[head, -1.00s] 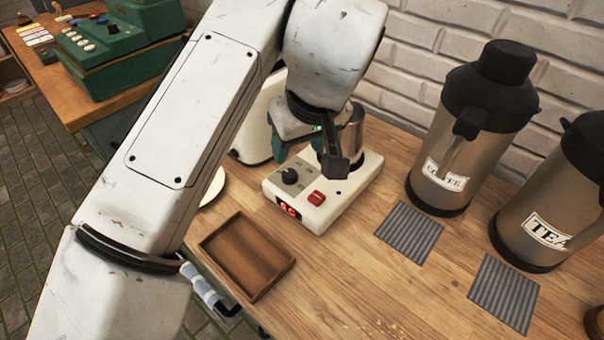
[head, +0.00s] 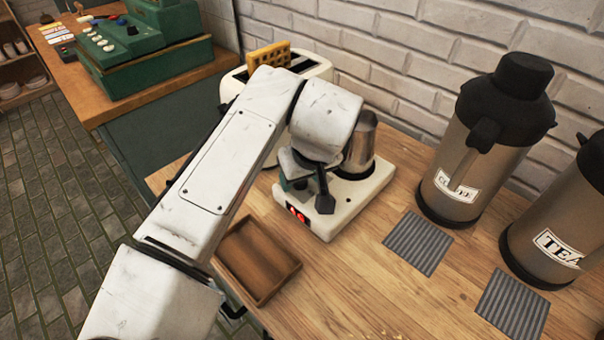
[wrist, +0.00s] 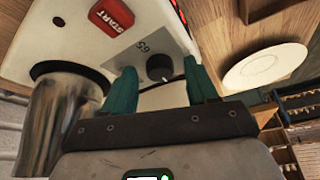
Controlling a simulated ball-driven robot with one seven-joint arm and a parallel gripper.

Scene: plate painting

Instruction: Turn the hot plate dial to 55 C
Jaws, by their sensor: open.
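The white hot plate (head: 340,205) stands on the wooden counter with a metal pitcher (head: 360,145) on its heater. Its red lit display (head: 297,214) is on the front, with digits too small to read surely. The black dial (wrist: 159,68) shows in the wrist view beside a marking that looks like 65. My gripper (wrist: 161,78) is open, its two teal fingers on either side of the dial; I cannot tell whether they touch it. In the head view my gripper (head: 292,180) is over the hot plate's left part and hides the dial. The red START button (wrist: 111,16) is beside the dial.
A wooden tray (head: 257,262) lies in front of the hot plate. The pitcher (wrist: 58,115) is close to my gripper. A toaster (head: 318,66) is behind my arm. Coffee (head: 480,150) and tea (head: 560,215) dispensers stand right, with grey mats (head: 418,242) before them.

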